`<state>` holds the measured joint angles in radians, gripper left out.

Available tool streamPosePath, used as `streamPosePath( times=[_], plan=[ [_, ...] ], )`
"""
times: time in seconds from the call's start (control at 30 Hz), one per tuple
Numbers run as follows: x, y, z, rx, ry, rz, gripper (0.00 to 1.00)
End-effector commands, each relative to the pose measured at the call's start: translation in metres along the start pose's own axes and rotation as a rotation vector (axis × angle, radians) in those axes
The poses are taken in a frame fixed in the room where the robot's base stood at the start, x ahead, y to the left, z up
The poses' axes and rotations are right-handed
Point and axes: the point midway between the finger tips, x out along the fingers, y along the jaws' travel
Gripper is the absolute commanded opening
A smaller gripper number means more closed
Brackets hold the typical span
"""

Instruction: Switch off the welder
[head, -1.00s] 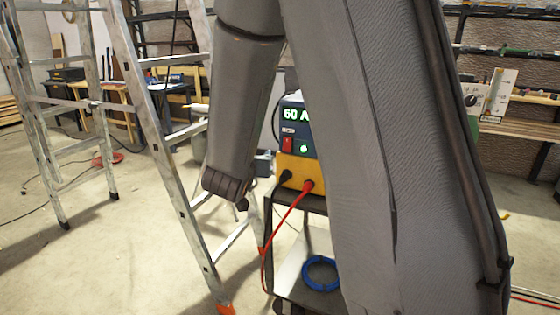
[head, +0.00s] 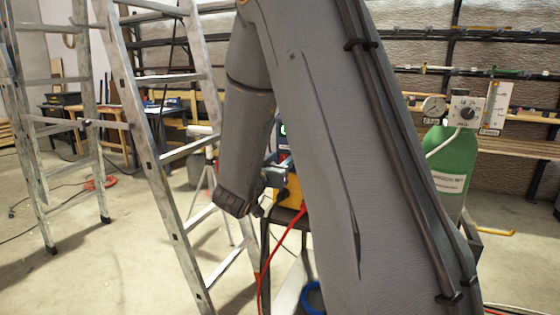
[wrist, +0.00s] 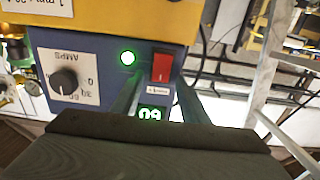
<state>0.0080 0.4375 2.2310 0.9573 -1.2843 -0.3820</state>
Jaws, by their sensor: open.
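The welder is a blue and yellow box on a cart. In the head view my arm hides most of it, leaving a yellow part (head: 293,191) and a sliver of blue. In the wrist view its blue front panel (wrist: 95,50) appears upside down. It carries a red switch (wrist: 162,66), a lit green lamp (wrist: 128,57), an AMPS dial (wrist: 65,80) and a lit green display (wrist: 150,114) reading 60. My gripper (wrist: 158,97) is open and empty, its fingers on either side of the display, close to the red switch. Contact cannot be told. It also shows in the head view (head: 277,172).
An aluminium stepladder (head: 165,150) stands close left of my arm. A green gas cylinder (head: 452,165) with gauges stands on the right. A red cable (head: 283,238) hangs from the welder, and a blue coil (head: 311,298) lies below.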

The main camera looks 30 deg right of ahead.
Motion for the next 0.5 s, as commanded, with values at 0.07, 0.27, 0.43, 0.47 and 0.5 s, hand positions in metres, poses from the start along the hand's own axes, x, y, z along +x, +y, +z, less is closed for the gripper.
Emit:
streamPosePath(
  times=[0.07,0.27,0.43,0.47,0.5],
  plan=[
    [0.0022,0.0001,0.0002,0.000,0.000,0.000,0.41],
    [0.0025,0.0000,0.0001,0.000,0.000,-0.001,0.41],
    [0.0023,-0.0001,0.0000,0.000,0.000,-0.001,0.15],
    [0.0022,-0.0001,0.0000,0.000,0.000,-0.001,0.10],
    [0.0022,0.0000,0.0000,0.000,0.000,-0.001,0.04]
  ],
)
